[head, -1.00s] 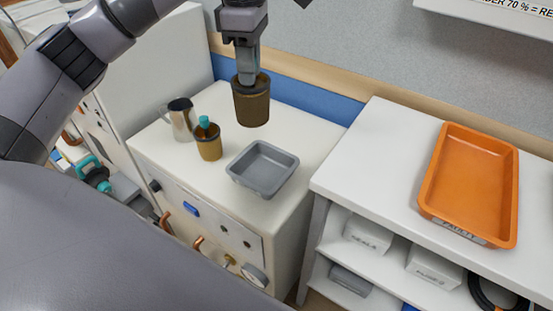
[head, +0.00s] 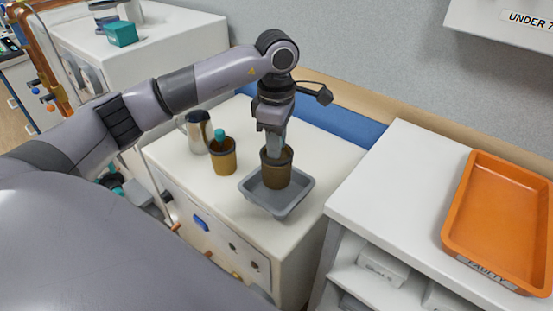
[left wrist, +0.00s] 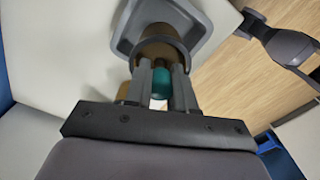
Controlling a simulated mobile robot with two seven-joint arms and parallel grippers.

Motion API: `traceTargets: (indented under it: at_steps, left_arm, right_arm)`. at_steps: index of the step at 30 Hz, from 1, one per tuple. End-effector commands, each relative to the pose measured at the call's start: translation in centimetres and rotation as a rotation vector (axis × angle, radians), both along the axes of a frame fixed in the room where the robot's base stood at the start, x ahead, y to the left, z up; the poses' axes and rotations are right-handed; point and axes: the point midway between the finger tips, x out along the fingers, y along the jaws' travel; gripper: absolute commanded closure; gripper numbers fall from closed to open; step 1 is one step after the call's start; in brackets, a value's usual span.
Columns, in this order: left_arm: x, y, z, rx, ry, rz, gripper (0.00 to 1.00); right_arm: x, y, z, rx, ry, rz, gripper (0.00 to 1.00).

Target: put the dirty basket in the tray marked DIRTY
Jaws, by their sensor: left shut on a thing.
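A dark brown basket (head: 277,172) is held upright in my left gripper (head: 276,150), which is shut on its rim from above. It appears within the grey tray (head: 284,207) on the white cabinet top; I cannot tell whether its base touches the tray floor. In the left wrist view the basket (left wrist: 160,45) is beyond the fingers, with the grey tray (left wrist: 125,38) around it. I can read no marking on the grey tray. My right gripper is not in view.
An amber container with a teal top (head: 223,156) and a metal jug (head: 196,132) stand left of the grey tray. An orange tray (head: 505,215) marked FAULTY lies on the white shelf unit (head: 390,190) at right. A gap separates cabinet and shelf unit.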

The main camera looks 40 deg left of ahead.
Motion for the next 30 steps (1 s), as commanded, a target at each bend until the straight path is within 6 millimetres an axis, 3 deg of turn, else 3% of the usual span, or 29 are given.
traceTargets:
  at_steps: [7, 13, 25, 26, 27, 30]
  left_arm:
    - [0.0, 0.0, -1.8, 0.000, 0.000, 0.001, 1.00]
    - [0.0, 0.0, -4.8, -0.001, 0.002, 0.002, 1.00]
    - [0.0, 0.0, -5.5, 0.000, -0.002, 0.001, 1.00]
    - [0.0, 0.0, -5.4, -0.001, -0.001, 0.001, 0.66]
    - [0.0, 0.0, -5.4, -0.001, -0.001, 0.001, 0.53]
    - [0.0, 0.0, -5.3, -0.001, -0.001, 0.001, 0.51]
  right_arm:
    - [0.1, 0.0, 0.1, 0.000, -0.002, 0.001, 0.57]
    - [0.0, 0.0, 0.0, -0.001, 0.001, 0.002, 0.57]
    - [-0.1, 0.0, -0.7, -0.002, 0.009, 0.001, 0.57]
    - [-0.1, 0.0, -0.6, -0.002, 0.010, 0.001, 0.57]
    - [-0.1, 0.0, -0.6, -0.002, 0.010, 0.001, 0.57]
    - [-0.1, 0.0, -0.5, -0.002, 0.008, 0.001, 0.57]
